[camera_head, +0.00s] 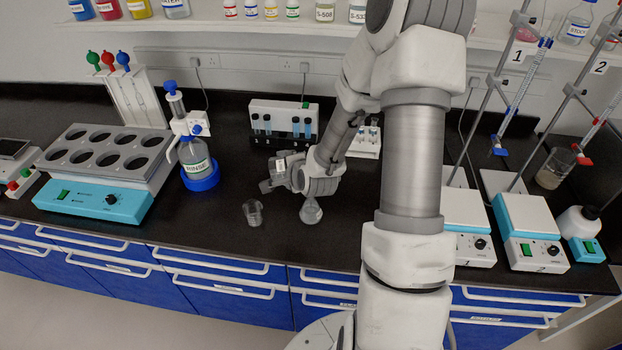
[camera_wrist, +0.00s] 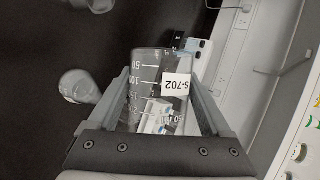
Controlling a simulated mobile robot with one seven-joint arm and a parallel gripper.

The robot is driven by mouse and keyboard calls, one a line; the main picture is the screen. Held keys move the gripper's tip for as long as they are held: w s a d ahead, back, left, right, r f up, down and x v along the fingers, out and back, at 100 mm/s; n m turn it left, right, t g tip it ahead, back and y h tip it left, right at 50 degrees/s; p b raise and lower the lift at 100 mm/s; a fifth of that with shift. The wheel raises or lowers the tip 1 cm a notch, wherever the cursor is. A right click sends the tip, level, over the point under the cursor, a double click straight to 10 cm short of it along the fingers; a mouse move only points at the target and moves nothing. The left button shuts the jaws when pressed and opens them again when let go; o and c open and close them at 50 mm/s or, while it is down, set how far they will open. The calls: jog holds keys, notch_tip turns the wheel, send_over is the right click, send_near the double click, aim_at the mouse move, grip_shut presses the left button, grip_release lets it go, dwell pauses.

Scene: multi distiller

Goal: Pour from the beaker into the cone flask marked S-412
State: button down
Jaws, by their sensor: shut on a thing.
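My gripper (camera_head: 272,178) is low over the counter in the head view, just above and left of a clear cone flask. In the wrist view my gripper (camera_wrist: 163,78) is shut on a clear glass beaker (camera_wrist: 146,88) with white graduations and a label reading S-702. The beaker is mostly hidden in the head view. The cone flask (camera_head: 311,211) stands on the counter, its upper part hidden by my wrist; no label is readable on it. A clear flask-like vessel (camera_wrist: 80,87) shows left of the fingers in the wrist view.
Another clear glass vessel (camera_head: 253,212) stands left of the cone flask. Behind are a dark vial rack (camera_head: 282,138) and a white rack (camera_head: 365,143). The front counter edge is close.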

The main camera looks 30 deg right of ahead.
jog(key=shift+s+d+r+m+t+y+p, duration=0.1)
jog(key=shift+d+r+m+t+y+p, duration=0.2)
jog(key=shift+r+m+y, duration=0.15)
dwell(1.5)
jog(key=shift+a, duration=0.1)
jog(key=shift+a+f+n+h+b, duration=0.3)
jog(key=shift+f+n+h+b, duration=0.05)
jog(key=shift+w+a+h, duration=0.15)
jog(key=shift+w+h, duration=0.1)
jog(key=shift+h, duration=0.05)
jog(key=shift+s+r+n+g, duration=0.1)
jog(key=shift+n+g, duration=0.3)
jog(key=shift+g, duration=0.1)
jog(key=shift+h+b, duration=0.3)
